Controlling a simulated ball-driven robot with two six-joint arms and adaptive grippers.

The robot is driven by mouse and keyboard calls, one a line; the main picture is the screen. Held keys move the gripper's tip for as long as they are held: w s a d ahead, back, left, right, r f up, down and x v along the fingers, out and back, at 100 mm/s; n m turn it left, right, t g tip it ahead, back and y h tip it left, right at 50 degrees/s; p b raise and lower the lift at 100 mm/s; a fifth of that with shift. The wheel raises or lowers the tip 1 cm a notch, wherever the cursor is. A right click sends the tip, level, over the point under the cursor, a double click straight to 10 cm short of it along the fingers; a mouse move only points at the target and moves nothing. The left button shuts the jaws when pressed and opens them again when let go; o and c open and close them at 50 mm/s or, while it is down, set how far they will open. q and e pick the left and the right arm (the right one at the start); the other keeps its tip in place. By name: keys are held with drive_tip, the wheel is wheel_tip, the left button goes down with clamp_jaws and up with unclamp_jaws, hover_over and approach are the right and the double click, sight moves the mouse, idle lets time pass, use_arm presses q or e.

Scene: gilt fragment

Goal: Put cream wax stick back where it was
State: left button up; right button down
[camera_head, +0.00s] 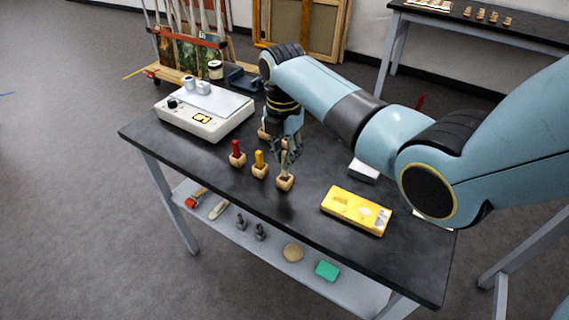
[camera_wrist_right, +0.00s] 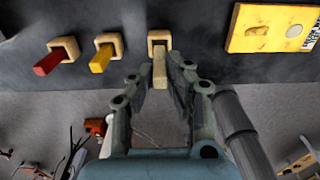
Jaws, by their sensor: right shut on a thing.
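The cream wax stick (camera_wrist_right: 160,72) is between the fingers of my right gripper (camera_wrist_right: 160,92), which is shut on it. It also shows partly between the fingertips in the head view (camera_head: 284,162). Its far end meets a small wooden holder (camera_wrist_right: 158,36), seen in the head view (camera_head: 285,184) directly under my right gripper (camera_head: 288,158). I cannot tell how deep the stick sits in it. A red stick (camera_head: 236,147) and a yellow stick (camera_head: 259,158) stand in similar wooden holders to the left. My left gripper is not in view.
A yellow box (camera_head: 356,210) lies to the right on the black table (camera_head: 205,165). A white balance (camera_head: 205,112) stands at the back left. Another wooden holder (camera_head: 262,134) is partly hidden behind my gripper. The lower shelf (camera_head: 268,243) holds several small things.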

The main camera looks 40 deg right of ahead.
sight(285, 176)
wheel_tip(285, 176, down, 3)
drive_tip(key=shift+r, duration=0.15)
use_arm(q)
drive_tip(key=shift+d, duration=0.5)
use_arm(e)
drive_tip(key=shift+f, duration=0.3)
drive_tip(key=shift+f, duration=0.15)
drive_tip(key=c, duration=1.3)
unclamp_jaws()
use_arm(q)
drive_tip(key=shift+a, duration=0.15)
